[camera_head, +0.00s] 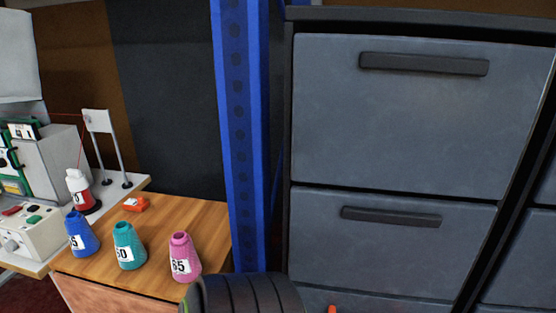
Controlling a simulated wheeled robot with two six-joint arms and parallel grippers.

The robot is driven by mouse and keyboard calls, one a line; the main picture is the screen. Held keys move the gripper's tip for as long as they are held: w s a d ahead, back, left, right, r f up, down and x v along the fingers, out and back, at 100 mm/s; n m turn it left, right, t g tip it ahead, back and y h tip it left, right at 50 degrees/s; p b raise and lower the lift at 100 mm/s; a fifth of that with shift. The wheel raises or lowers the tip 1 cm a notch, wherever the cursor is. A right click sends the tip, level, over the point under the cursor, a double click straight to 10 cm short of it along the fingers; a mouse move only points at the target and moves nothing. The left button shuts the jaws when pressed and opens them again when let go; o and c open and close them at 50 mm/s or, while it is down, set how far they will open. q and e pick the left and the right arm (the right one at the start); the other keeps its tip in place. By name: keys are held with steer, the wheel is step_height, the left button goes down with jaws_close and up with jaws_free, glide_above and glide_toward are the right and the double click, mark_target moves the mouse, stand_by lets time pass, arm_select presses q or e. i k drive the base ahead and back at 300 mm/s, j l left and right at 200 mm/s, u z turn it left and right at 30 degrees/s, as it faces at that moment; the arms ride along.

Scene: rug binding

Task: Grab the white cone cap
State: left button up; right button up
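A white cone cap (76,178) sits on top of a red thread cone (81,199) at the left, by the machine. The cone stands upright on a dark round base, and a thin red thread runs up from it toward a white post. Neither of my grippers shows in this view.
Blue (80,240), teal (124,252) and pink (182,262) numbered cones stand on the wooden top (195,215). A small orange-red object (135,204) lies behind them. A blue post (243,130) and grey drawers (400,120) stand right. A dark ribbed shape fills the bottom middle.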

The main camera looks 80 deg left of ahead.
mark_target(78, 181)
steer(key=u, duration=3.8)
steer(key=z, duration=0.5)
steer(key=i+j+z, duration=0.15)
steer(key=j+z, duration=0.15)
steer(key=z, duration=0.15)
steer(key=j+z, duration=0.45)
steer(key=i+j+z, duration=0.1)
steer(key=j+z, duration=0.55)
steer(key=z, duration=0.2)
